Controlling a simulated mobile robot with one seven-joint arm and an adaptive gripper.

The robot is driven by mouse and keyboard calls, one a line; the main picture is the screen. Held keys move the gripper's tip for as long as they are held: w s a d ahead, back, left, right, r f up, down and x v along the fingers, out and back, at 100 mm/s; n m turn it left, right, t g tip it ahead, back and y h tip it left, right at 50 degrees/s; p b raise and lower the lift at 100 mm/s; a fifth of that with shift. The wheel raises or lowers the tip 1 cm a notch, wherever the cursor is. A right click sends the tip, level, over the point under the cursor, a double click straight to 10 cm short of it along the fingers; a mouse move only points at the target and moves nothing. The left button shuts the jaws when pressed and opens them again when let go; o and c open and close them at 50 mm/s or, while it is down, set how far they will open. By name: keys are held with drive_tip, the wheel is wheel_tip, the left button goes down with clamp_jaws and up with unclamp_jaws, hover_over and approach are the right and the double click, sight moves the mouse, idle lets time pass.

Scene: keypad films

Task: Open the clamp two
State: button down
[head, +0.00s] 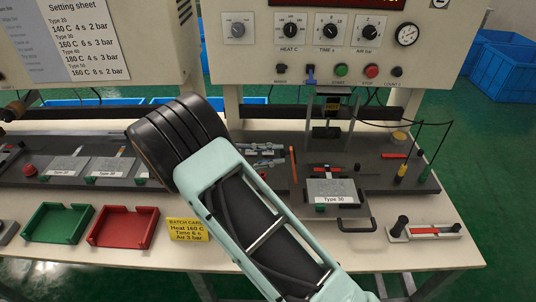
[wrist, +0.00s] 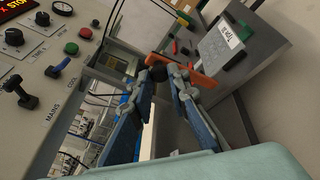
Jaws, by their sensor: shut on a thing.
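A clamp's orange handle (head: 293,165) stands upright at the left of the Type 30 plate (head: 333,191) in the head view. In the wrist view the orange handle (wrist: 195,78) runs across just beyond my fingertips, with a dark round part at its end. My gripper (head: 284,154) reaches it from the left, and its fingers (wrist: 163,74) are closed in on the handle's end. The fingertips hide part of the contact. I cannot read any number on the clamp.
The press head (head: 326,130) hangs behind the plate, below the control panel (head: 340,50). A black handle (head: 355,222) sticks out in front of the plate. Green (head: 57,223) and red (head: 123,228) trays lie at left. A small fixture (head: 428,233) stands at right.

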drive_tip(key=c, duration=1.8)
unclamp_jaws()
drive_tip(key=shift+a, duration=0.1)
drive_tip(key=v, duration=1.1)
drive_tip(key=shift+s+a+r, duration=0.1)
drive_tip(key=shift+s+a, duration=0.1)
drive_tip(key=shift+a, duration=0.15)
